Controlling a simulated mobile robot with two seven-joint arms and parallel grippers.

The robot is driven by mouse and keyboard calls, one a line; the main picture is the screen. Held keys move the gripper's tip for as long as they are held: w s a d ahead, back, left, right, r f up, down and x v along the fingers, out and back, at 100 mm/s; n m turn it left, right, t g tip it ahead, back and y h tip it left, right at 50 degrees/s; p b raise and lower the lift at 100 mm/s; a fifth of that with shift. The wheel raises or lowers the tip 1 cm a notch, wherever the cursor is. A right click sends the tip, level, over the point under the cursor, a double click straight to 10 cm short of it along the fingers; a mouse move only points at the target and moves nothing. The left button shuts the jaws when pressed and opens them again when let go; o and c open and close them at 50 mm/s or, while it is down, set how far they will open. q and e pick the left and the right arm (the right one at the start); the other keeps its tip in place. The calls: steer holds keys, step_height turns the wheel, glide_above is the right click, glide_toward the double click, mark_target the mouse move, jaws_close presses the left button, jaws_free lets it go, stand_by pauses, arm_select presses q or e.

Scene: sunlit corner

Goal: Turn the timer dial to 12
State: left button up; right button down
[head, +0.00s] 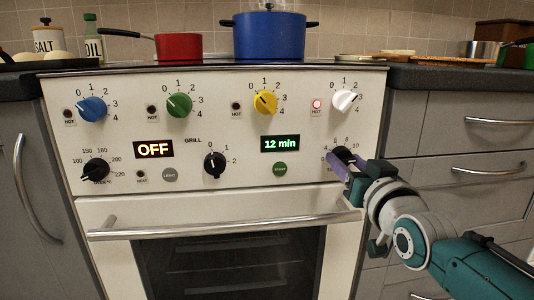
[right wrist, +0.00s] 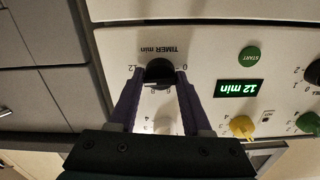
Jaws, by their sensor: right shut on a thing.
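The black timer dial (head: 342,153) is at the lower right of the white cooker panel. In the right wrist view the dial (right wrist: 158,72) sits under the upside-down label "TIMER min", between two purple fingers. My right gripper (head: 338,163) is shut on the dial, and its fingers cover part of the scale. The right wrist view also shows the gripper (right wrist: 159,78) around it. The timer display (head: 280,143) reads "12 min" in green. It also reads "12 min" in the right wrist view (right wrist: 239,88). My left gripper is not in view.
A green START button (head: 280,169) is below the display. The white knob (head: 344,100) above the timer has a lit red lamp (head: 317,103) beside it. The oven door handle (head: 220,226) runs below the panel. A blue pot (head: 269,37) and red pan (head: 179,47) stand on top.

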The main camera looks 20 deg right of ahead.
steer(key=shift+m, duration=1.3)
steer(key=shift+c, duration=1.8)
jaws_free()
steer(key=shift+p, duration=0.3)
steer(key=shift+s+a+r+p, duration=0.1)
steer(key=shift+s+a+p, duration=0.05)
steer(key=shift+s+p, duration=0.3)
steer(key=p+v, duration=0.3)
steer(key=v, duration=0.6)
